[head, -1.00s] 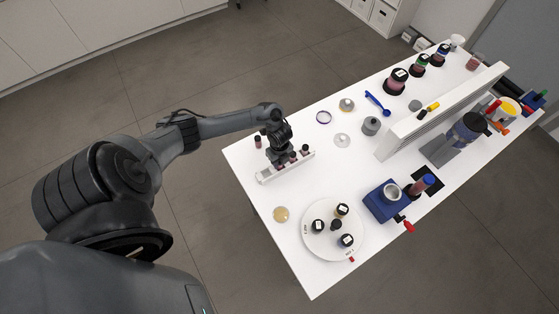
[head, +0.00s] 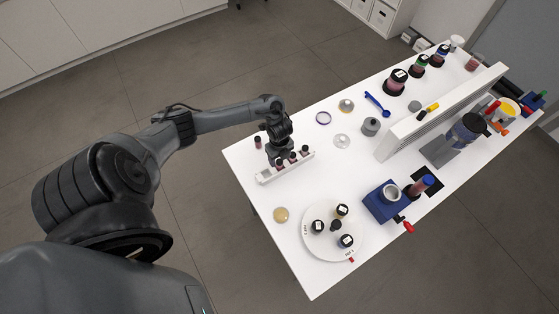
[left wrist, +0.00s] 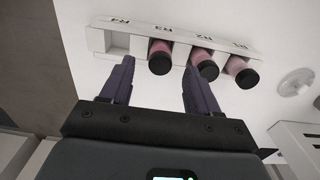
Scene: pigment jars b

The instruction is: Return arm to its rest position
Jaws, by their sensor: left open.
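My left gripper (head: 276,157) is over the white rack (head: 265,178) near the table's left end. In the left wrist view my left gripper (left wrist: 158,74) has its two dark fingers spread, with nothing held. The rack (left wrist: 118,42) has slots marked R1 to R4. Three dark-capped pink vials stand in it: one at R3 (left wrist: 160,60), one at R2 (left wrist: 205,68), one at R1 (left wrist: 243,72). The R4 slot looks empty. The R3 vial shows between the fingers in the picture, apart from them. My right gripper is not in view.
A single vial (head: 257,142) stands beside the rack. A round white tray (head: 340,219) with several jars, an amber disc (head: 281,214), and a blue device (head: 381,203) are nearer. A white panel (head: 440,112) rises at the right. Floor space is clear left of the table.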

